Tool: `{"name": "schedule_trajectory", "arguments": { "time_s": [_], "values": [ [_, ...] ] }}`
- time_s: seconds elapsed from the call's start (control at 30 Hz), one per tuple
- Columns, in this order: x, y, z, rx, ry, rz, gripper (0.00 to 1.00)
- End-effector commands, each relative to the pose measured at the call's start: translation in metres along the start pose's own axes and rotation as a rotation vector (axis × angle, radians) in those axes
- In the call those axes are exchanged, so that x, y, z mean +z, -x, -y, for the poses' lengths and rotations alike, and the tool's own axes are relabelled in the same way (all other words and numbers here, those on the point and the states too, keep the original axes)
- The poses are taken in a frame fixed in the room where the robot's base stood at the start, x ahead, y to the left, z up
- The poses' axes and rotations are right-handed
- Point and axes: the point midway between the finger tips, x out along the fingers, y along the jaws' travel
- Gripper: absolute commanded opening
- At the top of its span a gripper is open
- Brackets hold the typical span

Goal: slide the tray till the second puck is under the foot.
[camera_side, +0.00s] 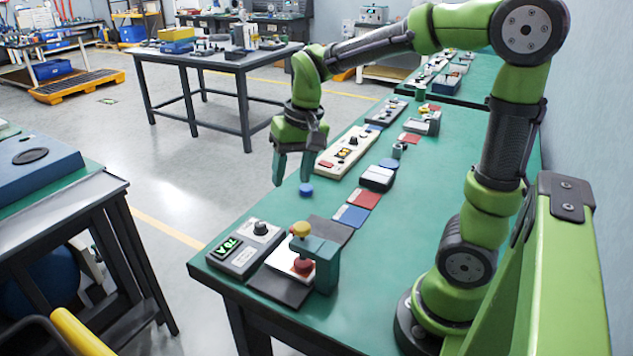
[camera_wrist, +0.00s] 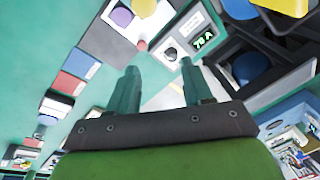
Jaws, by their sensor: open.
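The green test stand (camera_side: 326,266) stands near the table's front edge, with a yellow knob (camera_side: 301,229) on top and a red round part (camera_side: 304,266) low down over a white tray (camera_side: 278,260). I cannot tell the foot apart from a puck there. In the wrist view a violet-blue disc (camera_wrist: 122,16), probably the same, overlaps the white tray (camera_wrist: 165,14). My gripper is open and empty, its fingers (camera_wrist: 160,78) wide apart, clear of the tray.
A grey box with a lit display (camera_side: 243,247) stands left of the tray. Dark mat (camera_side: 331,231) lies around the stand. Blue (camera_side: 350,215) and red (camera_side: 366,199) cards and several devices line the table behind. Bare green table lies beside the cards.

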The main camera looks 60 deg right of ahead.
Motion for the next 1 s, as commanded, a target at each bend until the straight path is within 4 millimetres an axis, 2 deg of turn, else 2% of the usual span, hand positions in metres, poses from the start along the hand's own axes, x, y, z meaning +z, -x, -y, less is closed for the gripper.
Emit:
{"name": "schedule_trajectory", "arguments": {
  "time_s": [0.03,0.1,0.23,0.33,0.47,0.57,1.0],
  "values": [
    [-0.014,-0.007,-0.003,0.044,-0.036,0.031,0.50],
    [-0.029,-0.012,-0.009,0.097,-0.082,0.059,0.50],
    [-0.049,-0.009,-0.015,0.163,-0.159,0.081,0.50],
    [-0.048,-0.002,-0.017,0.174,-0.191,0.088,0.50],
    [-0.044,-0.013,-0.018,0.177,-0.199,0.098,0.50],
    [-0.042,-0.029,-0.021,0.177,-0.198,0.099,0.50],
    [-0.031,-0.123,-0.037,0.176,-0.197,0.099,0.50]
  ]
}}
